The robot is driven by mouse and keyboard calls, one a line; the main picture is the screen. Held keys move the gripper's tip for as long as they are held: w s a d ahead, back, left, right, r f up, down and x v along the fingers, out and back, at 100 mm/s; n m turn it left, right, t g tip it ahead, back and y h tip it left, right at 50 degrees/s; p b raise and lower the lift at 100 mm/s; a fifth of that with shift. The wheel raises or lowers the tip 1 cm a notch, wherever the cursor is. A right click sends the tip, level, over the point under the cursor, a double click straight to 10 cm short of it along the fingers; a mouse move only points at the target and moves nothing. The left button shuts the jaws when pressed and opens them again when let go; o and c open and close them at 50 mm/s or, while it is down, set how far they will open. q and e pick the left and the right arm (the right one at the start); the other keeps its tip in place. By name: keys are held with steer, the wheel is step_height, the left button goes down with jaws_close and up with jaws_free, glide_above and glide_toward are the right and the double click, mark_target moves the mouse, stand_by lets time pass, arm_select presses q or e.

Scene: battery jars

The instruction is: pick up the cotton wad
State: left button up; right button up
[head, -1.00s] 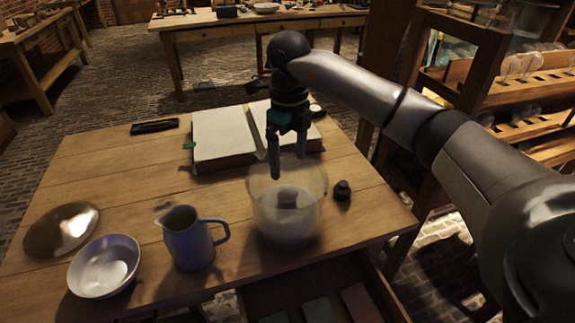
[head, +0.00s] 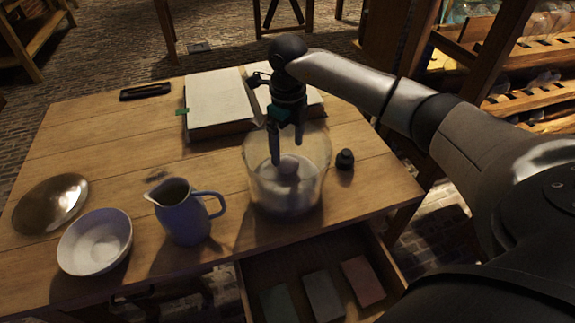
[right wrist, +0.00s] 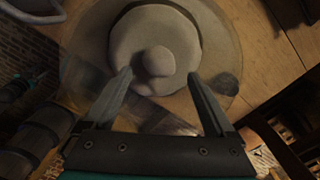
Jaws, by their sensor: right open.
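The cotton wad appears to be the small pale round lump (head: 289,166) inside a clear glass jar (head: 257,190), above a pale round layer. In the right wrist view the lump (right wrist: 157,61) lies between and just beyond my fingertips, in front of a pale disc (right wrist: 125,45). My right gripper (head: 287,152) points down into the jar's mouth with its fingers apart, one on each side of the lump. It also shows open in the right wrist view (right wrist: 160,75). I cannot tell whether a finger touches the lump. My left gripper is out of view.
A blue jug (head: 183,218), a white bowl (head: 95,243) and a metal dish (head: 50,204) stand left of the jar. A small dark knobbed object (head: 345,160) sits close on its right. An open book (head: 215,105) lies behind. An open drawer (head: 265,265) holds coloured blocks.

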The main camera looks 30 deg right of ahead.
mark_target(288, 160)
steer(key=shift+f, duration=0.4)
step_height(288, 160, down, 4)
steer(key=shift+f+b, duration=0.2)
steer(key=shift+b, duration=0.4)
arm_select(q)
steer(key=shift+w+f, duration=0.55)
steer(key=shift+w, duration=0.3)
arm_select(e)
steer(key=shift+c, duration=0.3)
steer(key=c, duration=1.3)
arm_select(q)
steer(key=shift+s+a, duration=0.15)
arm_select(e)
steer(key=shift+c, duration=0.2)
steer(key=shift+r, duration=0.15)
